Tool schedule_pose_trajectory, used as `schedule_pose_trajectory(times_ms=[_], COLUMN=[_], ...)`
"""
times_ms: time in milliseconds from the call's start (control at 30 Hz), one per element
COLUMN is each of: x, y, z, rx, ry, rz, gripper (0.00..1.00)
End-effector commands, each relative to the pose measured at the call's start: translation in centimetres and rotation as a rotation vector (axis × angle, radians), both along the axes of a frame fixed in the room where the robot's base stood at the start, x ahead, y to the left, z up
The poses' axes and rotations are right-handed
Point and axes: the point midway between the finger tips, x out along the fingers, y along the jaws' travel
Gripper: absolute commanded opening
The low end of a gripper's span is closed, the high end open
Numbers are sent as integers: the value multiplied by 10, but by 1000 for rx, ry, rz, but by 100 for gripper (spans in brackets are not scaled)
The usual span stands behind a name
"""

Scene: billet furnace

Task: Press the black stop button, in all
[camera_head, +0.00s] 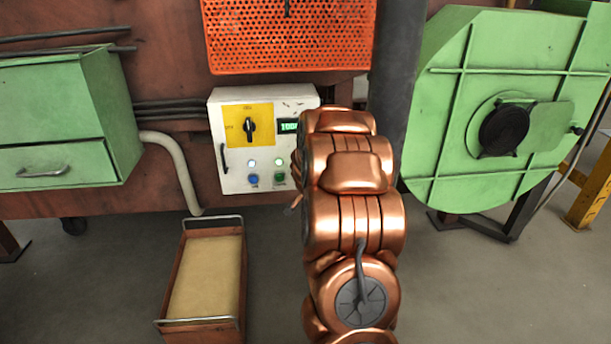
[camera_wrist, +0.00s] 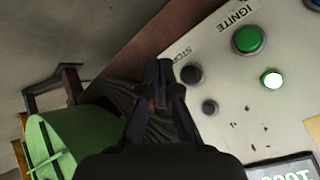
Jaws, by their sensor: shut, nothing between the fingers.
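The black stop button (camera_wrist: 191,74) shows in the wrist view on the white control panel (camera_wrist: 228,75), beside the printed word STOP. My gripper (camera_wrist: 160,68) is shut and empty, with its tips just left of the stop button in the picture. I see a gap between them in the picture; the depth between tips and panel cannot be told. In the head view my arm covers the right part of the control box (camera_head: 235,180), and hides the stop button and my gripper.
A green button (camera_wrist: 248,40) marked IGNITE, a lit white lamp (camera_wrist: 272,79) and a small dark round part (camera_wrist: 209,107) sit near the stop button. The box also has a rotary switch (camera_head: 250,128) and a blue button (camera_head: 253,179). A crate (camera_head: 240,285) stands on the floor below.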

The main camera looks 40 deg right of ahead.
Motion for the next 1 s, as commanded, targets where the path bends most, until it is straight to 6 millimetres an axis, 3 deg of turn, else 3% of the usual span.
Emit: schedule_pose_trajectory(times_ms=[500,1000], x=[35,41], y=[-26,-30], z=[2,-1], rx=[3,2], ry=[1,0], rz=[0,0], gripper=[0,0])
